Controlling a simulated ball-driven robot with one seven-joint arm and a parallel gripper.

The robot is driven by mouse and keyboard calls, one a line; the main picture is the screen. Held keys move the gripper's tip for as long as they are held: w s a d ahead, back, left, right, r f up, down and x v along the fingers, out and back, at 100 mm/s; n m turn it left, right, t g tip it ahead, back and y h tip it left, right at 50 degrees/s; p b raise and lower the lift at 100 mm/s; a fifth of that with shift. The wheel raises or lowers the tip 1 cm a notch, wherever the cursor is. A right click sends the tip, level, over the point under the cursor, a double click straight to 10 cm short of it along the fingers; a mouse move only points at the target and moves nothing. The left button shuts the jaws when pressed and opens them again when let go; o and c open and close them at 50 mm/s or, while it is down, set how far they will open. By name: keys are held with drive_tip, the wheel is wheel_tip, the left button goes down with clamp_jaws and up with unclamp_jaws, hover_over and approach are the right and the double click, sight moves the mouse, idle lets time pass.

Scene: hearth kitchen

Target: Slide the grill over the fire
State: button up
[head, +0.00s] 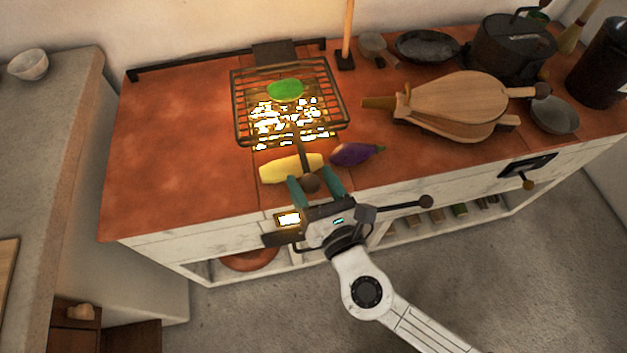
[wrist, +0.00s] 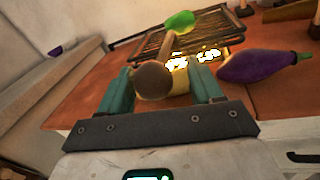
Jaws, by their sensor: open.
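The grill (head: 241,118) is a dark wire rack over the glowing fire (head: 290,122) in the red-tiled hearth top. A green vegetable (head: 286,90) lies on it. Its handle runs toward me and ends in a round brown knob (head: 311,183). My gripper (head: 316,184) is open, with its teal fingers on either side of the knob. In the wrist view the knob (wrist: 153,80) sits between the fingers, with a gap visible on the right side. The grill (wrist: 215,37) and fire (wrist: 208,55) show behind it.
A yellow vegetable (head: 290,168) and an eggplant (head: 357,153) lie at the front of the hearth, close to my gripper. Wooden bellows (head: 455,103), a pan (head: 427,46) and a black pot (head: 511,48) stand to the right. The left of the hearth top is clear.

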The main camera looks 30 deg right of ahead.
drive_tip(key=s+a+b, duration=0.1)
drive_tip(key=s, duration=0.9)
drive_tip(key=shift+s+a, duration=0.3)
drive_tip(key=shift+s, duration=0.05)
drive_tip(key=d+m+g+h+p, duration=0.3)
drive_tip(key=d+m+g+h, duration=0.45)
drive_tip(key=d+m, duration=0.95)
drive_tip(key=s+d+f+m+g+y+p, duration=0.1)
drive_tip(key=s+f+m+g+y+p, duration=0.35)
drive_tip(key=m, duration=0.45)
drive_tip(key=s+a+f+m+g+y, duration=0.2)
drive_tip(key=a+m+g+y, duration=0.2)
drive_tip(key=a+m+y, duration=0.1)
drive_tip(key=shift+s+a+m+g+y, duration=0.3)
drive_tip(key=shift+a+m+g, duration=0.1)
drive_tip(key=shift+a+m, duration=0.25)
